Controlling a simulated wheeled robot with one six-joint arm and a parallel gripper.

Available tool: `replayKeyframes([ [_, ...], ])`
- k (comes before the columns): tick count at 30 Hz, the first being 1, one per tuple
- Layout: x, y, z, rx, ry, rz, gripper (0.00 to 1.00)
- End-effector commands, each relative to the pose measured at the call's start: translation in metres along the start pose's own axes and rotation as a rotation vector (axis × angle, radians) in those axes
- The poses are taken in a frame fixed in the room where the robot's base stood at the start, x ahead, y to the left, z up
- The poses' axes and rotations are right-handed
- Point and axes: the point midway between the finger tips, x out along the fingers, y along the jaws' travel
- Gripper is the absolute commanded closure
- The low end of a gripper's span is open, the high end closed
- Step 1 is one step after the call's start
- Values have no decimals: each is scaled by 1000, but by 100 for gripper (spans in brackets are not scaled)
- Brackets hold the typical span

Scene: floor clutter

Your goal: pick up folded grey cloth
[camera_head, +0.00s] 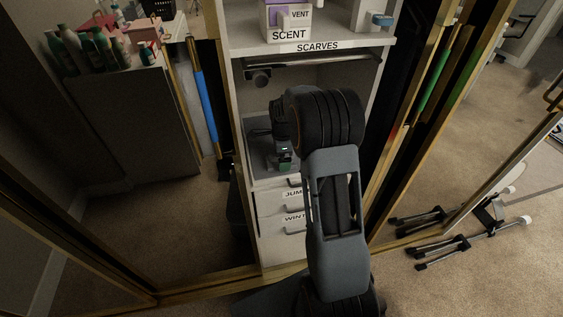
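My arm reaches up from the bottom of the view into the white cabinet (308,49), at the open compartment under the "SCARVES" label. My gripper (284,163) is small and dark at the arm's far end, beside a grey surface (258,150) low in that compartment. I cannot tell whether this grey surface is the folded cloth or the compartment's floor. The arm hides the right part of the compartment. The fingertips are too dark and small to show whether they are open or holding anything.
Labelled drawers (294,208) lie under the compartment. A purple and white box (287,20) stands on the shelf above. Gold-framed mirror doors flank the cabinet. Bottles (98,45) stand on a grey unit (135,125) at left. Carpet at lower right is open, apart from a thin-legged stand (470,240).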

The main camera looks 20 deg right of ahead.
Motion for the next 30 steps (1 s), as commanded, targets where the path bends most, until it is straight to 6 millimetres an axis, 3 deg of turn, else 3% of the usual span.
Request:
replayKeyframes([
  [3, 12, 0, 0, 1, 0, 0, 0],
  [9, 12, 0, -1, 1, 0, 0, 0],
  [24, 12, 0, -1, 1, 0, 0, 47],
  [30, 12, 0, -1, 1, 0, 0, 49],
])
